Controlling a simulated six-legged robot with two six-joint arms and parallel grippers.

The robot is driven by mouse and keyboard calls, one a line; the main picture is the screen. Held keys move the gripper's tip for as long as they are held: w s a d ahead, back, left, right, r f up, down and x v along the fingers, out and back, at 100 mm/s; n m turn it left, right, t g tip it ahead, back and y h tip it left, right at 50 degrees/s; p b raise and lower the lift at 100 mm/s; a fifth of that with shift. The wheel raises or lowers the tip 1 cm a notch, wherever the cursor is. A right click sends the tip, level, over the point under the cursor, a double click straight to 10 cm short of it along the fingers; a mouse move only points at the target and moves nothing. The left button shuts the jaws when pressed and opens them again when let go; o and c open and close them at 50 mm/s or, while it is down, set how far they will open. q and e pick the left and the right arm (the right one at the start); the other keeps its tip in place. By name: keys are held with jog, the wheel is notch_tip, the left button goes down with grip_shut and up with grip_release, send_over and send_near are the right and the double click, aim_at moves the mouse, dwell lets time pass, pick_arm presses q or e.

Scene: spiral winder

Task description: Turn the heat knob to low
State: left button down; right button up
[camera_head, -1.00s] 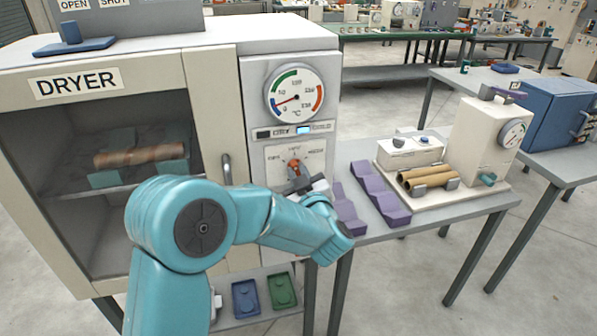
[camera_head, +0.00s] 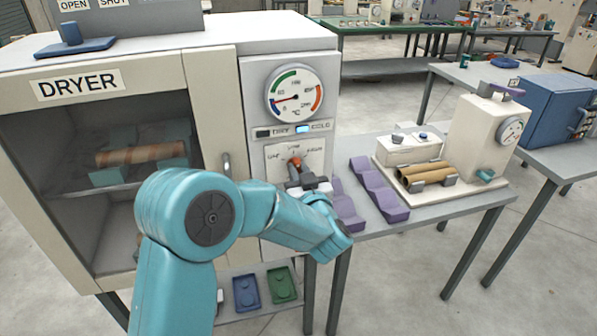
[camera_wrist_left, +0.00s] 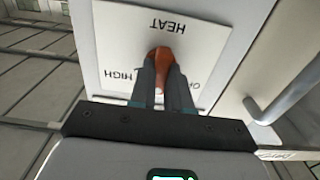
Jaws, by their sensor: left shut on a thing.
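The heat knob (camera_head: 295,162) is orange-red, on the white panel at the front of the dryer's right column. It also shows in the left wrist view (camera_wrist_left: 161,60), where the panel (camera_wrist_left: 125,35) appears upside down with HEAT, HIGH and a partly covered label on the other side. My left gripper (camera_wrist_left: 163,82) is shut on the knob, its two dark fingers on either side of it. In the head view my left gripper (camera_head: 302,180) is just below the knob's top. The fingers hide the middle label. My right gripper is not in view.
The dryer (camera_head: 215,62) has a door handle (camera_head: 227,165) left of the panel and a dial gauge (camera_head: 294,94) above it. A bench (camera_head: 440,205) on the right bears purple blocks (camera_head: 378,190) and a cream winder machine (camera_head: 470,135).

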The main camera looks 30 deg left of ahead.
pick_arm(q)
jog(key=shift+f, duration=0.15)
jog(key=c, duration=1.1)
grip_release()
jog(key=b+v, duration=0.3)
jog(key=v, duration=1.3)
jog(key=shift+s+d+b, duration=0.15)
jog(key=shift+s+b, duration=0.05)
jog(key=shift+b, duration=0.1)
